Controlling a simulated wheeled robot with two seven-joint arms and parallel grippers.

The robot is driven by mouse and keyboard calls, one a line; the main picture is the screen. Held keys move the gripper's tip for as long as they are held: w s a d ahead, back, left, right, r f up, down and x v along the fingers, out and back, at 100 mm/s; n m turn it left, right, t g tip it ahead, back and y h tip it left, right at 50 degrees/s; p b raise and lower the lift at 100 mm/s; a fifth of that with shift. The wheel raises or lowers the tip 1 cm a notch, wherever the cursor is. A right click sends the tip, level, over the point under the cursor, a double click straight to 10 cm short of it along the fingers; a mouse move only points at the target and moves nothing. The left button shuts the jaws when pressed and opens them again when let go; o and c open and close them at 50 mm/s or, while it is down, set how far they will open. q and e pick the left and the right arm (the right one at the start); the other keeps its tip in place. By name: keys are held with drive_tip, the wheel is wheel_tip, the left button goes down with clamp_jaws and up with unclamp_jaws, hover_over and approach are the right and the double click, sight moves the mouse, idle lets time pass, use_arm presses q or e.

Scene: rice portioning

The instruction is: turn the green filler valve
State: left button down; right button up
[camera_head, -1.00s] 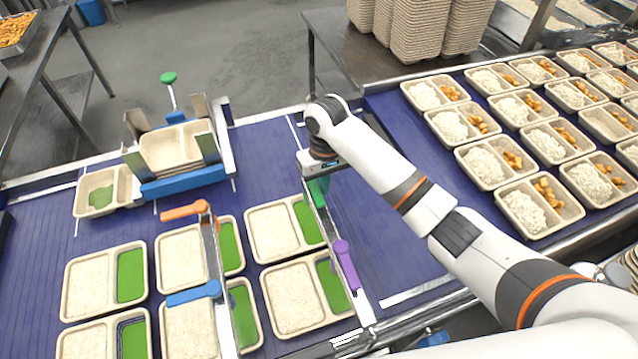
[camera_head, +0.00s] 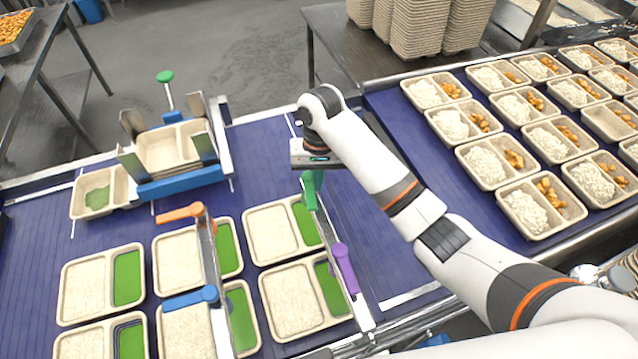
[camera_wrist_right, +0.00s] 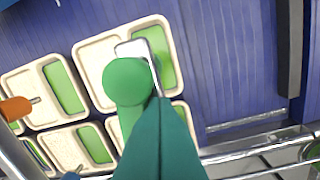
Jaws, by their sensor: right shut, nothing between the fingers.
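The green filler valve (camera_head: 310,192) sits at the far end of the right-hand metal rail, above the belt. In the right wrist view its round green knob (camera_wrist_right: 127,82) and part of its handle show close up. My right gripper (camera_head: 317,182) is at the green valve, pointing down. In the right wrist view its teal fingers (camera_wrist_right: 160,103) are shut with nothing between them. They lie just right of the knob and cover part of the handle; I cannot tell whether they touch it. My left gripper is not in view.
An orange handle (camera_head: 180,213), a blue handle (camera_head: 191,297) and a purple handle (camera_head: 343,268) sit on the rails. Trays with green compartments (camera_head: 284,229) lie below. A tray holder (camera_head: 180,183) stands left. Filled trays (camera_head: 541,208) line the right belt.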

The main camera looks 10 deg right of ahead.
sight(311, 187)
drive_tip(key=o, duration=1.4)
drive_tip(key=shift+t, duration=0.3)
drive_tip(key=a+r, duration=0.2)
drive_tip(key=r, duration=0.1)
drive_tip(key=s+a+r, duration=0.1)
drive_tip(key=shift+r, duration=0.35)
drive_tip(key=o, duration=0.4)
drive_tip(key=shift+r, duration=0.35)
drive_tip(key=shift+w+d+r, duration=0.1)
drive_tip(key=shift+d+r, duration=0.05)
drive_tip(key=shift+d, duration=0.15)
drive_tip(key=shift+w+d, duration=0.2)
drive_tip(key=shift+d, duration=0.4)
drive_tip(key=shift+s+a, duration=0.15)
drive_tip(key=shift+s+a+r, duration=0.1)
drive_tip(key=shift+a, duration=0.05)
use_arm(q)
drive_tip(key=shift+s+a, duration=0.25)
